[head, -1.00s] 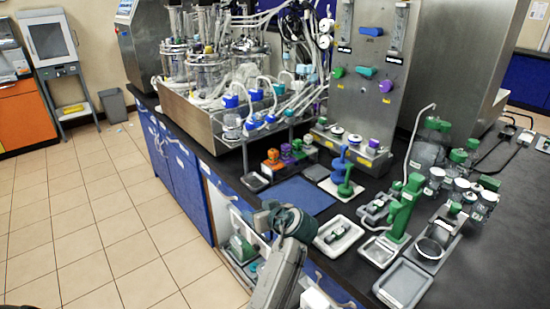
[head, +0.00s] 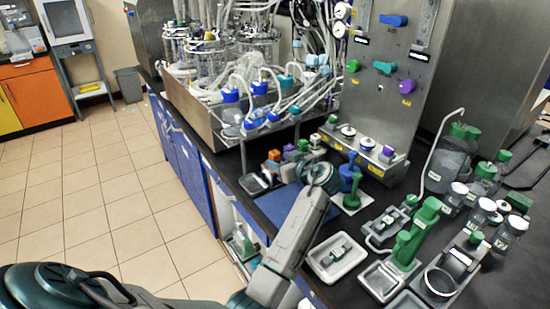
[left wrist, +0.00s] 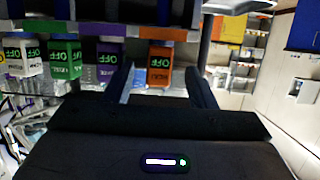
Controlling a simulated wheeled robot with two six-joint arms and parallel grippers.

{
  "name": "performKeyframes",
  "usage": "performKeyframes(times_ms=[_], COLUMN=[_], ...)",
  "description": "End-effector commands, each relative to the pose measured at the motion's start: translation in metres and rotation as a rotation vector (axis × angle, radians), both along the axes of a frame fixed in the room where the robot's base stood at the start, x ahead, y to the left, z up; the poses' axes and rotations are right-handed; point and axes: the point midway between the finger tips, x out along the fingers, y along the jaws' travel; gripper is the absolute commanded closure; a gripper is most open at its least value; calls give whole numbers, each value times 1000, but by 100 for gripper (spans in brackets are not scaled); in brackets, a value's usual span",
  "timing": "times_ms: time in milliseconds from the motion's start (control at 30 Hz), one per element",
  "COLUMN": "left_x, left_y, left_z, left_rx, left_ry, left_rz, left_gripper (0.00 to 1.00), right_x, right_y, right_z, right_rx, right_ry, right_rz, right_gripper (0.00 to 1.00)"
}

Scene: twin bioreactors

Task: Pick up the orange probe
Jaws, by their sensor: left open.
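The orange probe, a block with a lit green display (left wrist: 159,66), is in the left wrist view, framed between the fingers of my left gripper (left wrist: 158,78). The fingers are apart, one on each side of it in the picture; no contact shows. In the head view, a small orange block (head: 274,155) at the bench's left edge appears to be the same probe. My left gripper (head: 305,168) is just to its right there, its fingers mostly hidden behind the wrist. My right gripper is not in view.
In the left wrist view, a purple block (left wrist: 110,56) and a green block (left wrist: 64,58) stand beside the orange one. In the head view, a blue stand (head: 349,175), a green stand (head: 353,192) and a white tray (head: 336,259) are right of my arm. Glass vessels (head: 205,60) stand behind.

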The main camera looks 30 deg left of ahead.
Motion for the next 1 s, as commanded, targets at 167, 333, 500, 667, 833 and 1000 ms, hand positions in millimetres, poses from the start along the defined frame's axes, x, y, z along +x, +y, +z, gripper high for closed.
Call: performKeyframes(times_ms=[167, 333, 500, 667, 833, 1000], left_x=[4, 12, 18, 19, 19, 19], left_y=[13, 37, 50, 52, 51, 51], left_z=[-2, -9, -17, -19, -19, -19], left_rx=[1, 1, -1, -1, -1, -1], left_ry=[1, 2, 1, -1, -1, -1], left_rz=[1, 0, 0, -1, -1, -1], left_gripper=[49, 49, 49, 49, 67, 98], right_x=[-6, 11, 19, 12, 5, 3], right_y=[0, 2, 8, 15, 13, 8], right_z=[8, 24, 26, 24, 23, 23], right_rx=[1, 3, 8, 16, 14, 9], right_ry=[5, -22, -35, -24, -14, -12], right_rz=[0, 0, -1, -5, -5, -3], right_gripper=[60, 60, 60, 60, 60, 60])
